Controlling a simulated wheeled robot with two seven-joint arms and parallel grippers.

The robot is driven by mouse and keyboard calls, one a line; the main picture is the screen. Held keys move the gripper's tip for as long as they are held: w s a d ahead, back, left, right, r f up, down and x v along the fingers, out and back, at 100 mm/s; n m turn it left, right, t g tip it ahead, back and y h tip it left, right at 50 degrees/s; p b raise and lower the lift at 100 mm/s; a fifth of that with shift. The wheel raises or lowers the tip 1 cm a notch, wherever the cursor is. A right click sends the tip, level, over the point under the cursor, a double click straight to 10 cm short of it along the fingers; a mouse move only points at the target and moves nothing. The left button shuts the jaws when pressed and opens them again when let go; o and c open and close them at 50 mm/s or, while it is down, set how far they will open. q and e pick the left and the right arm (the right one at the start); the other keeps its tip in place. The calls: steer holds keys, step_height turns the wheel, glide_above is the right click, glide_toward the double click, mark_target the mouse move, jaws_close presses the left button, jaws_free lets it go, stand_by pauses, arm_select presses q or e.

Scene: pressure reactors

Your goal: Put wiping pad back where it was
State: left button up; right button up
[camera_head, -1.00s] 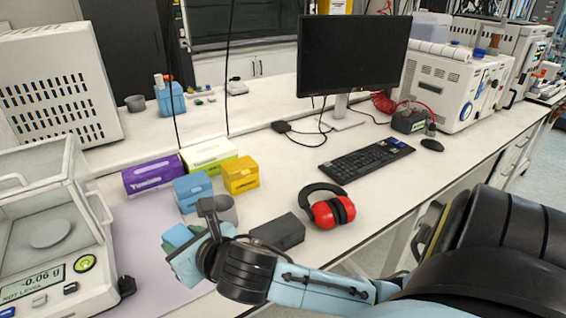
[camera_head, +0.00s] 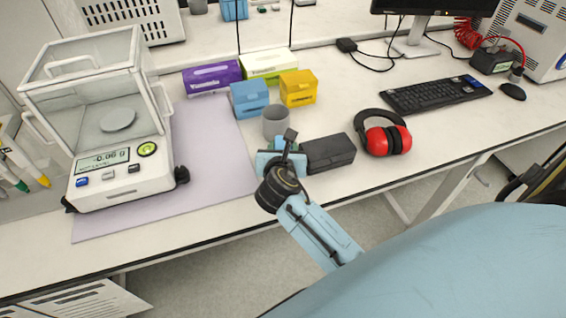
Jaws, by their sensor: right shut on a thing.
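My right gripper (camera_head: 285,155) is shut on a small light-blue wiping pad (camera_head: 263,160), which is partly hidden by the gripper. It is in front of the grey cup (camera_head: 275,122) and left of a dark box (camera_head: 328,153), near the right edge of the pale mat (camera_head: 215,150). I cannot tell whether the pad touches the bench. My left gripper is out of view.
A balance (camera_head: 120,175) stands on the left. Purple (camera_head: 212,77), green (camera_head: 267,65), blue (camera_head: 249,98) and yellow (camera_head: 298,88) boxes stand behind. Red earmuffs (camera_head: 387,139) and a keyboard (camera_head: 435,94) lie right. The middle of the mat is bare.

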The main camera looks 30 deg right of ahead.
step_height(320, 180, down, 5)
steer(key=shift+r+b, duration=0.2)
steer(key=shift+b, duration=0.55)
steer(key=shift+r, duration=0.1)
steer(key=o, duration=0.7)
steer(key=shift+c, duration=0.2)
steer(key=shift+s+a+r, duration=0.15)
steer(key=shift+s+a, duration=0.05)
steer(key=shift+s, duration=0.05)
steer(key=p+v, duration=0.2)
steer(key=v, duration=0.9)
steer(key=shift+s+a, duration=0.15)
